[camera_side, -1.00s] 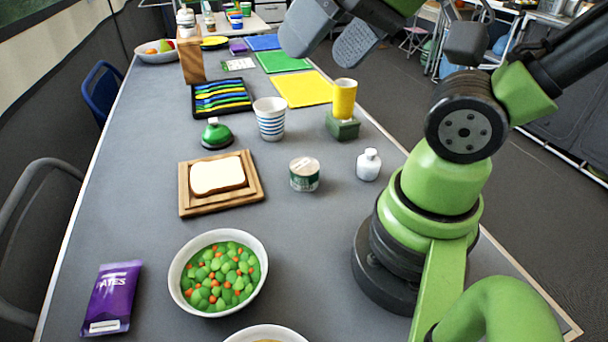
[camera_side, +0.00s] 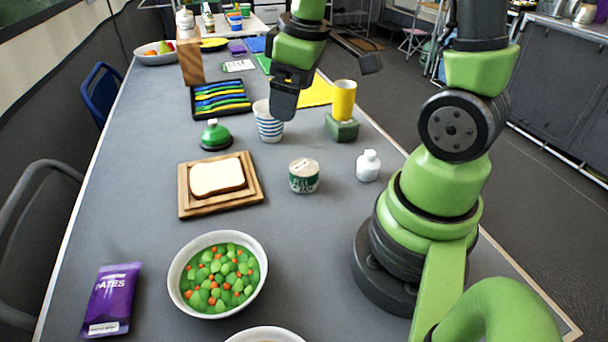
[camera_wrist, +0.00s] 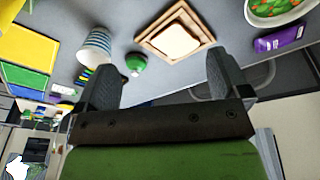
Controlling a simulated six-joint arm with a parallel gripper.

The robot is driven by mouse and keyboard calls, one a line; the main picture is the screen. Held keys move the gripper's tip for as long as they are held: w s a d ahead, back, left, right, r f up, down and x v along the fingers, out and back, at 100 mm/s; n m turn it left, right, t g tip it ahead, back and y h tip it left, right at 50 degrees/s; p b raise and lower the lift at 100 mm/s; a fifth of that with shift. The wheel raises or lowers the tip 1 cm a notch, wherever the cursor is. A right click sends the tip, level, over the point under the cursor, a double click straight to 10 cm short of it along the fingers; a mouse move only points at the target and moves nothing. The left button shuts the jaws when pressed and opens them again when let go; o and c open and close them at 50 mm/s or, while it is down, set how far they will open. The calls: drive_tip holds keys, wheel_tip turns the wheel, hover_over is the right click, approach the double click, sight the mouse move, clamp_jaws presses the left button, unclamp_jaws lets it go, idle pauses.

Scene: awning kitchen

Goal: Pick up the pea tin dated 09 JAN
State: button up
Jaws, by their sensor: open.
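A small white and green tin (camera_side: 304,175) stands upright on the grey table, right of the bread board, in the side view. It has a pale label on its lid, but the lettering is too small to read, so I cannot tell its date. I do not make out the tin in the wrist view. My gripper (camera_side: 288,92) hangs above the table by the striped cup, higher than the tin and behind it. In the wrist view my gripper (camera_wrist: 163,85) has its two fingers spread wide with nothing between them.
A striped cup (camera_side: 269,124) stands behind the tin and a white bottle (camera_side: 368,166) stands right of it. A board with bread (camera_side: 217,178), a green dome (camera_side: 215,135) and a bowl of vegetables (camera_side: 218,276) are around. The table between tin and bowl is clear.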

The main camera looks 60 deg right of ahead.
sight(306, 166)
drive_tip(key=d+f+n, duration=0.1)
drive_tip(key=f, duration=0.2)
drive_tip(key=d+f+n+g, duration=0.1)
drive_tip(key=d+f, duration=0.1)
drive_tip(key=f, duration=0.1)
drive_tip(key=d+f+n+g, duration=0.1)
drive_tip(key=f, duration=0.2)
drive_tip(key=shift+d, duration=0.2)
drive_tip(key=shift+n, duration=0.3)
wheel_tip(306, 166, down, 5)
drive_tip(key=shift+s+d+r, duration=0.1)
drive_tip(key=shift+s, duration=0.05)
drive_tip(key=shift+f, duration=2.85)
drive_tip(key=c, duration=1.1)
drive_tip(key=shift+o, duration=0.2)
drive_tip(key=shift+r, duration=0.1)
